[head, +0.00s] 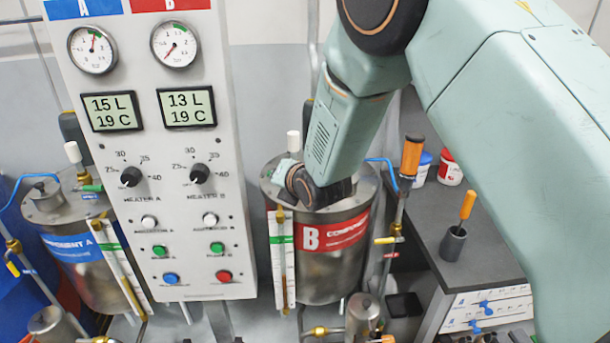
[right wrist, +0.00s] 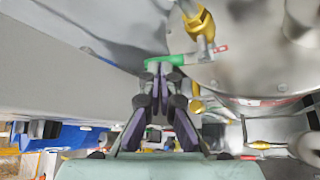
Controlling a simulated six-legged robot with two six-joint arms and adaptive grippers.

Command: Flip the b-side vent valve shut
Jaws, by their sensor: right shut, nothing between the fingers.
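The B tank (head: 332,262) is a steel drum with a red label. A white-capped vent pipe (head: 293,141) rises from its lid, and my right wrist hides the valve below it. In the right wrist view, a brass valve body (right wrist: 198,22) stands at the lid's edge. Its green handle (right wrist: 165,61) points left, away from the lid. My right gripper (right wrist: 158,72) is shut and empty. Its fingertips are at the green handle; I cannot tell whether they touch it. In the head view, the gripper's fingers are hidden behind the wrist. My left gripper is not in view.
The control panel (head: 160,235) with gauges and knobs stands left of the B tank. The A tank (head: 85,262) has a similar valve with a green handle (head: 91,188).

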